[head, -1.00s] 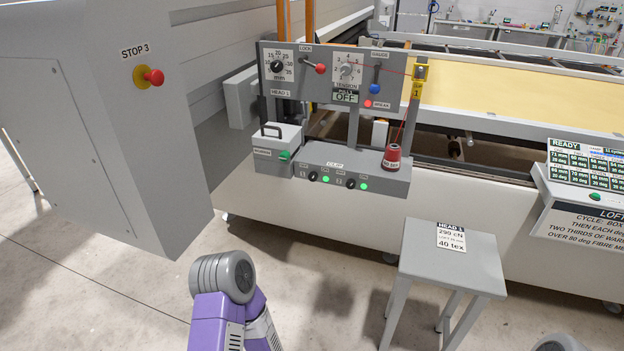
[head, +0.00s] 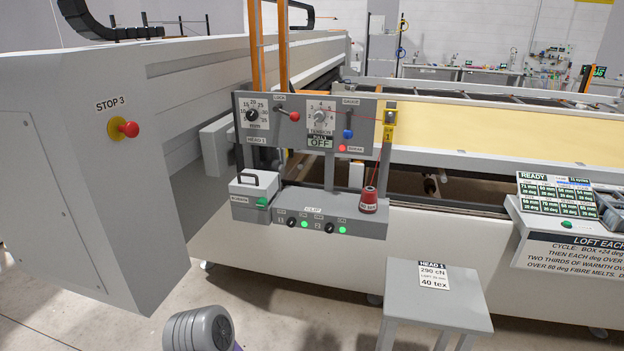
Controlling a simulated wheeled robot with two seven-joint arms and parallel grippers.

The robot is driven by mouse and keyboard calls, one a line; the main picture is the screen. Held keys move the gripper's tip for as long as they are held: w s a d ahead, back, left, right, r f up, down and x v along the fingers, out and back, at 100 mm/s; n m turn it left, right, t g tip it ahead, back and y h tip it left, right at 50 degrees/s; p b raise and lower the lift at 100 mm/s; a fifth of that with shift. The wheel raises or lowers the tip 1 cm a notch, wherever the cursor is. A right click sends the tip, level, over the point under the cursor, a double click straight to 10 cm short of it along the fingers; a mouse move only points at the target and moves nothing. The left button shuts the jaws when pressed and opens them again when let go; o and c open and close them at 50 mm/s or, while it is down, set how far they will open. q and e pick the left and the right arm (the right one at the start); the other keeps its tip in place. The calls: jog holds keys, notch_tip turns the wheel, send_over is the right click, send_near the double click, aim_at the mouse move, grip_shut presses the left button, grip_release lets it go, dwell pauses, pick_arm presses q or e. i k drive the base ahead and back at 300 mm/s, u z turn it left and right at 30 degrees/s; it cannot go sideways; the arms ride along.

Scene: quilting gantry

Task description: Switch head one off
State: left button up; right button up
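The head one panel (head: 318,165) is grey with a mm dial (head: 253,115), a LOCK lever with a red knob (head: 295,117), a tension dial (head: 321,117) and a gauge lever with a blue knob (head: 348,134). A small plate (head: 320,142) under the tension dial ends in "OFF". A red light (head: 342,148) is beside the word BREAK. The lower box (head: 330,213) carries two black knobs, one (head: 291,222) at left and one (head: 329,228) at right, each beside a lit green light. Neither gripper is in view; only my arm link shows at the bottom.
A lidded box with a handle (head: 255,195) and a red thread cone (head: 369,200) sit at the lower box. A grey stool (head: 435,310) with a HEAD 1 card stands in front. A red stop button (head: 128,129) is on the left housing. A display console (head: 550,215) is at right.

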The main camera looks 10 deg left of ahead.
aim_at(291, 221)
jog(key=k, duration=0.65)
jog(key=z, duration=0.55)
jog(key=i, duration=1.4)
jog(key=u, duration=0.7)
